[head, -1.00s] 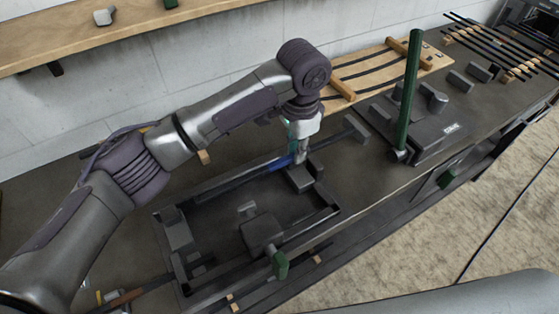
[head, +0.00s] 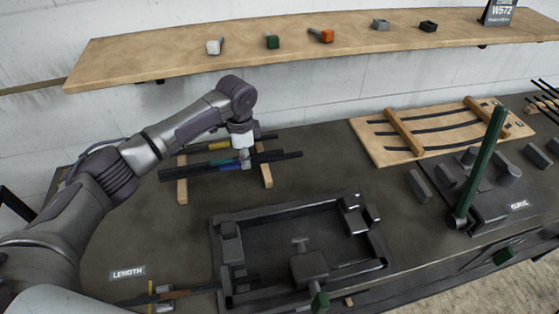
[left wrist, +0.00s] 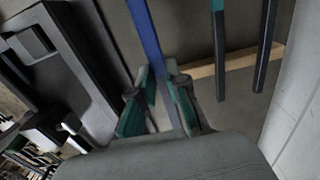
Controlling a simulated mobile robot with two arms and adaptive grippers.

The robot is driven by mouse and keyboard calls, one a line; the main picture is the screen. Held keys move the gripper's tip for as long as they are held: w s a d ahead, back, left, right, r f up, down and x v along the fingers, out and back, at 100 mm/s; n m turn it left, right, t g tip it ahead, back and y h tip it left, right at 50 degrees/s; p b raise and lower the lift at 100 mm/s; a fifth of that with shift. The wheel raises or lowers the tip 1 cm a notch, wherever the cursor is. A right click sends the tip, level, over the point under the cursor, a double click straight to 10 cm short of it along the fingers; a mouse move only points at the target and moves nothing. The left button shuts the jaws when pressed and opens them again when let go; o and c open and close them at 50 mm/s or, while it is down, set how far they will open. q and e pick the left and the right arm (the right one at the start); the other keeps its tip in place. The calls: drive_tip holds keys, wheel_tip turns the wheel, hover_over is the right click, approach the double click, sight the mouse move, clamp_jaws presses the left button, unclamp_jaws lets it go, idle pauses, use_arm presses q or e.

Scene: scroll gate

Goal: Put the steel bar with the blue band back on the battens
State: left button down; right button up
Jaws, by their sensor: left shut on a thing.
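My left gripper (head: 243,160) is shut on the steel bar with the blue band (head: 230,166). In the left wrist view the blue band (left wrist: 150,40) runs between the fingertips (left wrist: 160,95). The held bar lies across the wooden battens, the left one (head: 182,185) and the right one (head: 264,170). Whether it rests on them or hovers just above, I cannot tell. Other dark bars lie behind it, one with a yellow band (head: 219,146); the left wrist view shows one with a teal band (left wrist: 218,35). My right gripper is not in view.
A dark frame fixture (head: 225,270) stands in front of the battens. A wooden board with curved strips (head: 440,135) and a fixture with an upright green handle (head: 482,165) are at the right. A wall shelf (head: 130,60) runs above. The bench left of the battens is fairly clear.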

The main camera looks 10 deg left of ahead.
use_arm(q)
drive_tip(key=a+f+b, duration=0.3)
drive_tip(key=f+b, duration=0.1)
drive_tip(key=b, duration=0.1)
drive_tip(key=shift+w+a+f, duration=0.1)
drive_tip(key=shift+a+f, duration=0.2)
drive_tip(key=shift+a, duration=0.05)
drive_tip(key=shift+f+b, duration=0.3)
drive_tip(key=shift+f, duration=0.8)
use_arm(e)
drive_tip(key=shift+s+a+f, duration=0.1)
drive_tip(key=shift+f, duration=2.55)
use_arm(q)
drive_tip(key=shift+p, duration=0.55)
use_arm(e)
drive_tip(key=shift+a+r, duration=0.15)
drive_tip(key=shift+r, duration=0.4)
use_arm(q)
drive_tip(key=shift+f, duration=0.3)
